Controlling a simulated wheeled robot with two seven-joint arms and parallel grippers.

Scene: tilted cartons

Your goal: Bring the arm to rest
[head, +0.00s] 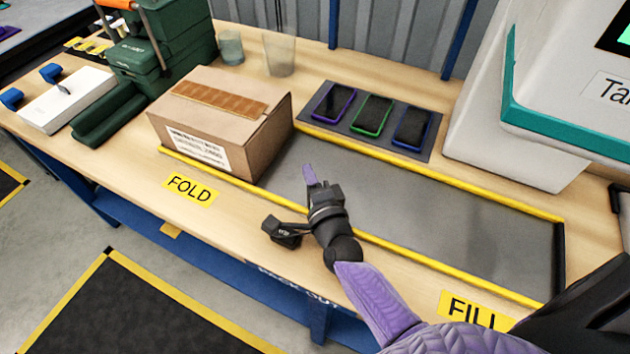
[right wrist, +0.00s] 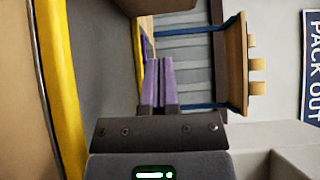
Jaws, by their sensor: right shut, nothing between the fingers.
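My right gripper (head: 309,174) is over the grey strip of the bench, just inside its front yellow edge. Its purple fingers are shut with nothing between them, and they also show closed together in the right wrist view (right wrist: 158,82). The purple and black right arm comes in from the lower right of the head view. A closed cardboard carton (head: 222,122) with brown tape on top sits to the left of the gripper, apart from it. My left gripper is in neither view.
Three phones, purple (head: 334,103), green (head: 372,114) and blue (head: 411,127), lie on a dark mat behind the strip. A large white and teal machine (head: 520,110) stands at right. Green cases (head: 150,50) and a white box (head: 67,100) are at left. The strip's right part is clear.

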